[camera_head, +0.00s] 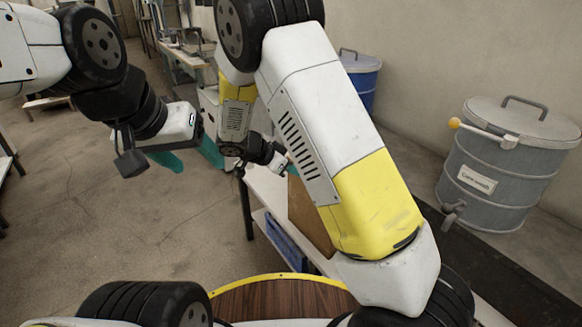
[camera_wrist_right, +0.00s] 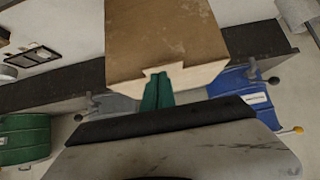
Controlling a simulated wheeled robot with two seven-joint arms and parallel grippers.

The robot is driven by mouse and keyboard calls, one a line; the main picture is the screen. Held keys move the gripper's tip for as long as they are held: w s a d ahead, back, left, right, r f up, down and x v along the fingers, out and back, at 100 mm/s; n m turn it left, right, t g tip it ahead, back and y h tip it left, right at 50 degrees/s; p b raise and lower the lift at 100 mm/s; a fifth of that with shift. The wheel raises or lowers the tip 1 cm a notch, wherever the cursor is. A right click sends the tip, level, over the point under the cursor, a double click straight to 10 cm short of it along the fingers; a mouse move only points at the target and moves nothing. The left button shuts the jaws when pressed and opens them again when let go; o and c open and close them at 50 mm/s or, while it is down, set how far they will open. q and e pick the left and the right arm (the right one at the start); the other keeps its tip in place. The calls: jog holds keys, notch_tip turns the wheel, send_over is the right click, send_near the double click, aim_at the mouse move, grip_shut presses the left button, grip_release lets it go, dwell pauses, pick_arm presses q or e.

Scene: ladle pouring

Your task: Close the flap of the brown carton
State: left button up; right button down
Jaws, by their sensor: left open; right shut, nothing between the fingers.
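The brown carton (camera_head: 308,218) stands on a white table in the head view, mostly hidden behind my right arm. In the right wrist view a brown cardboard panel of the carton (camera_wrist_right: 165,35) fills the top middle, with a pale notched edge facing the gripper. I cannot tell whether this panel is the flap. My right gripper (camera_wrist_right: 157,92) is shut and empty, its green fingers at the notch; contact is unclear. In the head view it is small, beside the carton's top. My left gripper (camera_head: 198,163) is open and empty, with teal fingers apart, left of the carton and away from it.
A grey lidded bin (camera_head: 500,160) with a label, a tap and a yellow-knobbed handle stands at the right. A blue bin (camera_head: 361,80) stands by the wall. A blue crate (camera_head: 284,243) sits on the table's lower shelf. The floor at the left is mostly clear.

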jog(key=s+a+f, duration=0.2)
jog(key=s+a, duration=0.3)
jog(key=a, duration=0.3)
jog(key=s+d+r+n+g+y, duration=0.1)
jog(key=s+d+r+n+y, duration=0.2)
jog(key=s+d+r, duration=0.3)
jog(key=s+d+r+n+g+y, duration=0.2)
jog(key=s+d+r+y, duration=0.3)
jog(key=r, duration=0.4)
jog(key=s+d+r+n+t+y, duration=0.1)
jog(key=s+d+r+n+t, duration=0.1)
jog(key=s+d+r+n, duration=0.1)
jog(key=s+d+r+n+t+y, duration=0.1)
jog(key=s+d+r+n+t, duration=0.1)
jog(key=s, duration=0.6)
notch_tip(320, 180, up, 4)
jog(key=shift+d+f+n, duration=0.2)
jog(key=shift+d+n, duration=0.3)
jog(key=shift+n, duration=0.7)
